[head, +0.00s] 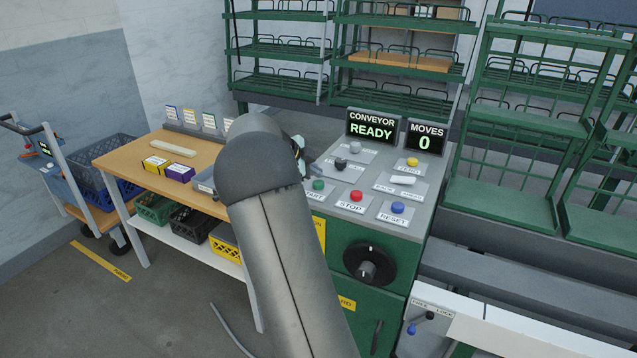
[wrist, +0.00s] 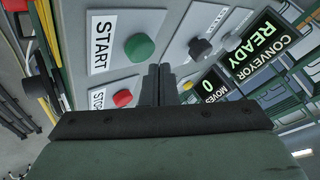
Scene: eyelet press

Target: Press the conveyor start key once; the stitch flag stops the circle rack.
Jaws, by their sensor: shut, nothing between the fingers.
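The conveyor start key is a green round button (head: 318,185) on a plate marked START on the sloping grey console. In the wrist view the green button (wrist: 139,47) stands just beyond and to the left of my fingertips, apart from them as far as I can tell. My gripper (wrist: 159,78) is shut and empty. In the head view my arm hides most of it. The conveyor display (head: 371,130) reads READY, and the moves display (head: 425,138) reads 0. I cannot pick out the stitch flag or the circle rack among the green racks (head: 515,200).
A red STOP button (head: 356,195) and a blue RESET button (head: 398,207) sit right of the start key. Black knobs (head: 340,164) and a yellow button (head: 412,161) lie farther up the console. A wooden table (head: 125,157) with boxes stands at left.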

